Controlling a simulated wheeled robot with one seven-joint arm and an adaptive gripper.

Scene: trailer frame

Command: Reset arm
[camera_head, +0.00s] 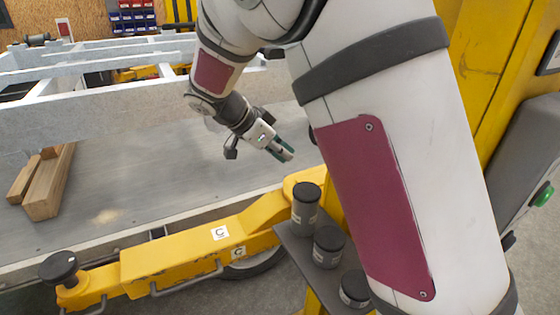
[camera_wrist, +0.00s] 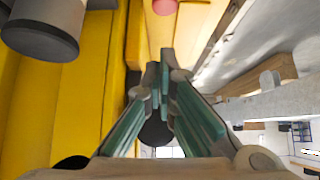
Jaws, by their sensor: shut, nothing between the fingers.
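My arm reaches across the head view, white with dark red panels. My gripper (camera_head: 287,155) hangs in front of the trailer frame (camera_head: 120,112), above the grey deck and short of the yellow lift arm (camera_head: 190,250). Its green-lined fingers are shut with nothing between them. In the wrist view my gripper (camera_wrist: 163,72) points forward with its fingertips together. No object touches the fingers in either view.
Black cylindrical pads (camera_head: 306,205) stand on a bracket beside the yellow lift post (camera_head: 478,60). Wooden blocks (camera_head: 50,185) lie on the deck at left. A dark cylinder (camera_wrist: 42,32) is near the wrist camera. The deck under my gripper is mostly clear.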

